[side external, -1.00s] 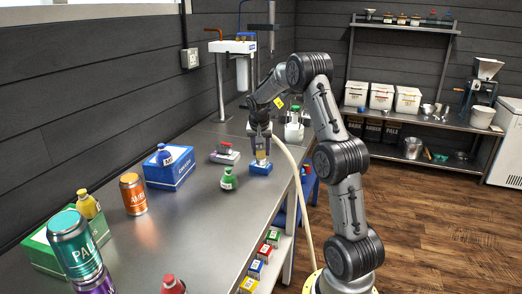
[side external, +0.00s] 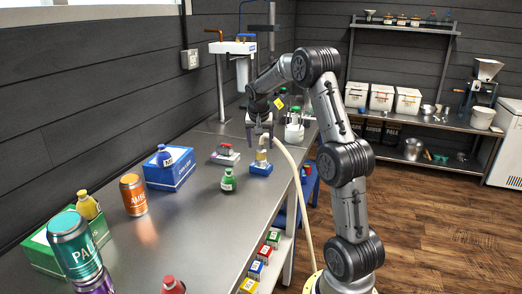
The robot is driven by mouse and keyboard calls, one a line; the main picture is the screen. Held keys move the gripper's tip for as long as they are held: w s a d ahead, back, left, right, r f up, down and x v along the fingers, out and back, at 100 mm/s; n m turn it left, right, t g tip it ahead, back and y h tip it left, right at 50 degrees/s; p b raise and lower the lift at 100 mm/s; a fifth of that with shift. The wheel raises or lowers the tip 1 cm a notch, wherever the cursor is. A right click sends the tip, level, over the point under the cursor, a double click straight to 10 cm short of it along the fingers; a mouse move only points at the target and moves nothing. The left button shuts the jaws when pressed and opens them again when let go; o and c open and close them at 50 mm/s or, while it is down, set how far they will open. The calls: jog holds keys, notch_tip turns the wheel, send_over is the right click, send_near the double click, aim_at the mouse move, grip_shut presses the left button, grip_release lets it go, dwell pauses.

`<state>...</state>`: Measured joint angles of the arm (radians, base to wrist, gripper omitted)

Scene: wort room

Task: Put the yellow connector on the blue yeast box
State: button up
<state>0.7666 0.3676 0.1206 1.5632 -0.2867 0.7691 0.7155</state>
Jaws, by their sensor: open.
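The small blue yeast box (side external: 260,170) sits on the steel bench near its right edge. The yellow connector (side external: 262,157) stands on top of this box, looking upright. It is small in this view, so its exact seating is hard to tell. My gripper (side external: 260,145) is open just above the connector, with its fingers pointing down. It appears empty, and the connector stays on the box below it.
A red-topped grey item (side external: 225,155) and a green bottle (side external: 228,180) stand left of the yeast box. A larger blue box (side external: 170,178) carries a blue bottle (side external: 164,156). Cans stand at the front left. A pale hose (side external: 295,175) runs close on the right.

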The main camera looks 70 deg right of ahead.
jog(key=w+v, duration=0.1)
jog(key=v, duration=0.6)
jog(key=s+a+r+n+t+y, duration=0.1)
jog(key=s+a+r+n, duration=0.15)
jog(key=a, duration=0.75)
jog(key=s+a+r+n+t, duration=0.1)
jog(key=s+a+r+n, duration=0.2)
jog(key=a, duration=0.7)
jog(key=s+a+f+n+t+y, duration=0.1)
jog(key=s+a+f+n, duration=0.2)
jog(key=s+a, duration=0.3)
jog(key=s+a+f+n+t+y, duration=0.1)
jog(key=s+a+f+n+y, duration=0.1)
jog(key=s+a+n, duration=0.4)
jog(key=s+a, duration=0.1)
jog(key=a, duration=0.3)
jog(key=shift+a+f, duration=0.35)
jog(key=shift+f, duration=0.05)
jog(key=shift+n, duration=0.25)
